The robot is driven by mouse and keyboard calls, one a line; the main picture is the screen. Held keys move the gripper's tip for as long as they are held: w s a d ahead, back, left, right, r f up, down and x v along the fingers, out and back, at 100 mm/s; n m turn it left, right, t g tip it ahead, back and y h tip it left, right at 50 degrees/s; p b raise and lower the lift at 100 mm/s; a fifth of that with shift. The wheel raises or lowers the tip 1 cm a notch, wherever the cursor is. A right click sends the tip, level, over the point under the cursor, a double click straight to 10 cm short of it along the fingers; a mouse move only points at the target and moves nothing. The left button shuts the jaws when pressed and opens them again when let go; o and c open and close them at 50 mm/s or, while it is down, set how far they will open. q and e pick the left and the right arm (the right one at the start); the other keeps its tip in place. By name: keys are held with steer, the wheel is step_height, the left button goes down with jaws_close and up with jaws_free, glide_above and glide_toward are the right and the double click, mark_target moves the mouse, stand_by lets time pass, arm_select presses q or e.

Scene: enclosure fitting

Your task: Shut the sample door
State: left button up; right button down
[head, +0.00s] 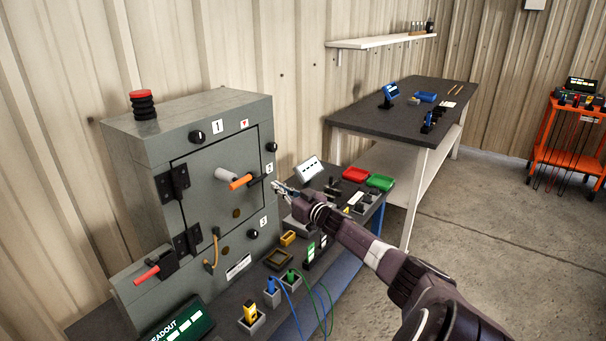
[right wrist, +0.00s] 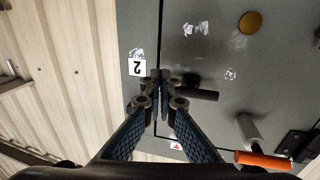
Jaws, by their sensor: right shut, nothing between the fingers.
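The sample door (head: 206,205) is a grey panel on the front of the grey enclosure (head: 205,113). Black hinges (head: 172,184) are on its left side. It looks almost flush with the front, with a dark seam around it; I cannot tell whether it is fully shut. An orange-tipped handle (head: 240,182) sticks out near its middle, beside a black latch bar (right wrist: 200,94). My right gripper (head: 276,186) is shut and empty at the door's right edge. In the right wrist view its fingertips (right wrist: 160,76) are over the seam by label 2. My left gripper is not in view.
A red-handled lever (head: 146,275) sticks out at the enclosure's lower left. A second table (head: 400,118) stands behind.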

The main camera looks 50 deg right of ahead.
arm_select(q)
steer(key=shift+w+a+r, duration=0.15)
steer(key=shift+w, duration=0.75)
arm_select(e)
steer(key=s, duration=0.7)
steer(key=shift+s+f, duration=0.25)
steer(key=shift+d, duration=0.1)
